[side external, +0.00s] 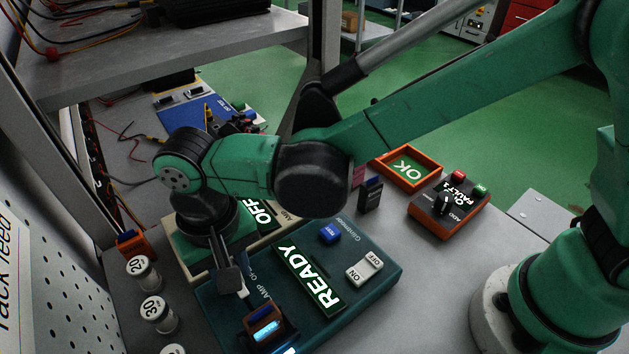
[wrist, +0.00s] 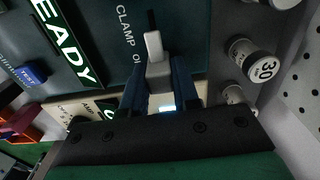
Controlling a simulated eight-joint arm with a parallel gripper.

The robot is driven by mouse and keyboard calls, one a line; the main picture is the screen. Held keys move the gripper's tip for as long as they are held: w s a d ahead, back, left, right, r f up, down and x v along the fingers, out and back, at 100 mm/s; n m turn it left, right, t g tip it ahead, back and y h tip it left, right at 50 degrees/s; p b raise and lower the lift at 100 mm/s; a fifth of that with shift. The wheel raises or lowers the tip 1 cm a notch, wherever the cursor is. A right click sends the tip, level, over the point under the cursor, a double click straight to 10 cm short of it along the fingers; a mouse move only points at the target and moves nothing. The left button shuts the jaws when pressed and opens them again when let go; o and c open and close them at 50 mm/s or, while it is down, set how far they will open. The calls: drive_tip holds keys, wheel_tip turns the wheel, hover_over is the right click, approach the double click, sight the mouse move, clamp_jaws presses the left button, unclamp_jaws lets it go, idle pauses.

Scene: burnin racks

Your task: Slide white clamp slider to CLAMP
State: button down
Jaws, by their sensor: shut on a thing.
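The white clamp slider (wrist: 154,45) stands up from the teal panel (wrist: 100,20) in the wrist view, at a dark slot beside the printed CLAMP label. My gripper (wrist: 158,72) is shut on the slider, with a blue finger on each side of it. In the side external view my gripper (side external: 232,278) points down at the left part of the teal panel, and only a small white piece of the slider (side external: 243,293) shows below the fingers. The label there is partly hidden by my gripper. The slot's far end behind the slider is also hidden.
The panel carries a lit READY display (side external: 308,278), a blue button (side external: 330,232) and a white ON/OFF rocker (side external: 364,268). A beige unit with a lit OFF display (side external: 260,212) lies behind. Numbered cylinders (side external: 143,273) stand left. An orange-framed OK tray (side external: 408,168) is right.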

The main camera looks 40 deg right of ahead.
sight(251, 307)
idle(0.6)
drive_tip(key=shift+s, duration=2)
drive_tip(key=c, duration=0.6)
unclamp_jaws()
drive_tip(key=shift+c, duration=0.2)
drive_tip(key=shift+r, duration=0.1)
drive_tip(key=shift+r, duration=2.75)
drive_tip(key=shift+d, duration=0.1)
